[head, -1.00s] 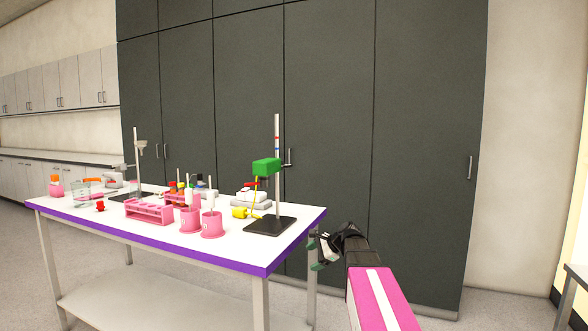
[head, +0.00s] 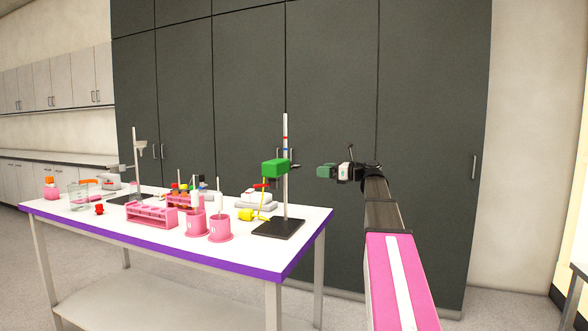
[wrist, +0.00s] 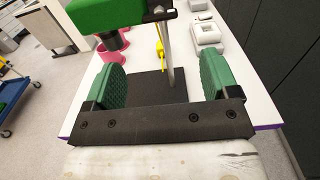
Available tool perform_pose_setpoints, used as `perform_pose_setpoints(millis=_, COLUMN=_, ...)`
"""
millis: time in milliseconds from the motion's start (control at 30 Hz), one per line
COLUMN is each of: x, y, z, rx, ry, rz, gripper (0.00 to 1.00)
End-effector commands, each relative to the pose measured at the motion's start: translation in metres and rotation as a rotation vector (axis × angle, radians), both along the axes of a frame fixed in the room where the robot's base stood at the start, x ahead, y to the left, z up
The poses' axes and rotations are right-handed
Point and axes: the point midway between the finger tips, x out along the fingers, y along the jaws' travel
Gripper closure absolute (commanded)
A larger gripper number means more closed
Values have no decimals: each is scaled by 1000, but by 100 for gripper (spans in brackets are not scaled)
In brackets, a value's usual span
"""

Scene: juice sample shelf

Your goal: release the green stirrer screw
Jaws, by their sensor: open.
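The green stirrer (head: 275,168) is a green block fixed partway up an upright metal rod (head: 286,135) on a black base plate (head: 278,228). In the wrist view, the green stirrer (wrist: 100,14) is at the top left, with the rod (wrist: 168,50) beside it. A small dark piece (wrist: 158,14) sits at the rod near the block. I cannot make out the screw clearly. My gripper (head: 322,171) is to the right of the stirrer at about its height. In the wrist view my gripper (wrist: 166,82) is open, green pads apart, with nothing held.
The white table (head: 130,258) has a purple edge. Pink cups (head: 220,231), a pink rack (head: 151,216) and a white scale (head: 258,201) stand left of the base plate. A second stand (head: 136,160) is further left. Dark cabinets (head: 430,150) rise behind.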

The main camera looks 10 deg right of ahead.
Motion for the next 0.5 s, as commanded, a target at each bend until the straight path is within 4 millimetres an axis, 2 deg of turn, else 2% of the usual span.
perform_pose_setpoints(millis=167, x=5, y=8, z=6, rx=17, ry=7, rz=3, gripper=19)
perform_pose_setpoints(millis=500, x=34, y=58, z=5, rx=15, ry=5, rz=4, gripper=19)
